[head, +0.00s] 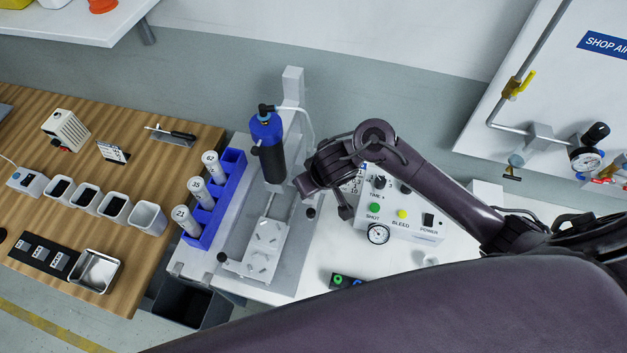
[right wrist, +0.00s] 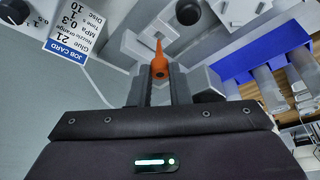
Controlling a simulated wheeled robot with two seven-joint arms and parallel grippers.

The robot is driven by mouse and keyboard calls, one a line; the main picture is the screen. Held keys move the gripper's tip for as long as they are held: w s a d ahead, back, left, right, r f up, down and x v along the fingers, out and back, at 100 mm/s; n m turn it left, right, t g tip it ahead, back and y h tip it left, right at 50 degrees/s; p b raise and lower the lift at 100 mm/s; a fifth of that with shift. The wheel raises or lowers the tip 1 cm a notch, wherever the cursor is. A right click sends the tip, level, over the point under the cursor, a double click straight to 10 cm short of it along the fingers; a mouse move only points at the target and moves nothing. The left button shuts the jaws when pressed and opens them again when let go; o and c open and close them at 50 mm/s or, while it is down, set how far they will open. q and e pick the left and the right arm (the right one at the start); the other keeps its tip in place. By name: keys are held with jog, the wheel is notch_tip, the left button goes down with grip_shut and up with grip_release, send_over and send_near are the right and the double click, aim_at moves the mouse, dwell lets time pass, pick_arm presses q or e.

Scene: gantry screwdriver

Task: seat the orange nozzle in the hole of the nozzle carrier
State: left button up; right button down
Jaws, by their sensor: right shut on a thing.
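The orange nozzle (right wrist: 158,62) is gripped between the two fingertips of my right gripper (right wrist: 158,84) in the right wrist view, with its narrow tip pointing away from the palm. In the head view my right gripper (head: 318,178) is just right of the blue and black dispenser (head: 268,147), above the bench; the nozzle is hidden there. I cannot make out for certain which part is the nozzle carrier or its hole. A pale fixture plate (head: 266,240) lies below the dispenser. My left gripper is not in view.
A blue rack (head: 231,172) with numbered syringes stands left of the dispenser. A control box (head: 400,212) with a gauge is right of my gripper. The wooden table (head: 100,190) holds several small cups.

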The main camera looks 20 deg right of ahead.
aim_at(314, 200)
jog(key=shift+p, duration=0.6)
dwell(1.1)
jog(key=shift+f, duration=0.2)
dwell(0.3)
jog(key=shift+f+b, duration=1.6)
jog(key=shift+f, duration=0.4)
jog(key=c, duration=1.3)
grip_release()
jog(key=shift+r, duration=0.1)
